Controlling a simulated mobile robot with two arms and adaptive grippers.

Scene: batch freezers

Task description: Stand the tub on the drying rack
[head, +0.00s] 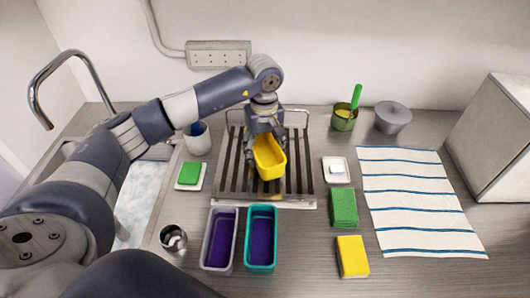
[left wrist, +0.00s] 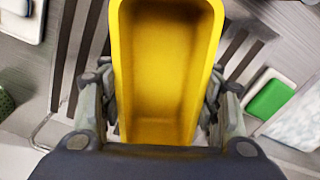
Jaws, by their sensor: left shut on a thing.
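A yellow rectangular tub (head: 270,158) is over the slatted drying rack (head: 300,178) in the head view. My left gripper (head: 264,135) is shut on the tub. In the left wrist view the tub (left wrist: 165,75) fills the middle, its open, empty inside facing the camera, with a gripper finger on each side. The rack's dark slats (left wrist: 88,45) show behind it. I cannot tell whether the tub touches the rack. My right gripper is not in view.
A grey tub (head: 208,258) and a teal tub (head: 274,255), both purple inside, stand in front of the rack. Green (head: 343,207) and yellow sponges (head: 352,257) and a striped towel (head: 418,200) lie to the right. A sink (head: 130,215) is at left.

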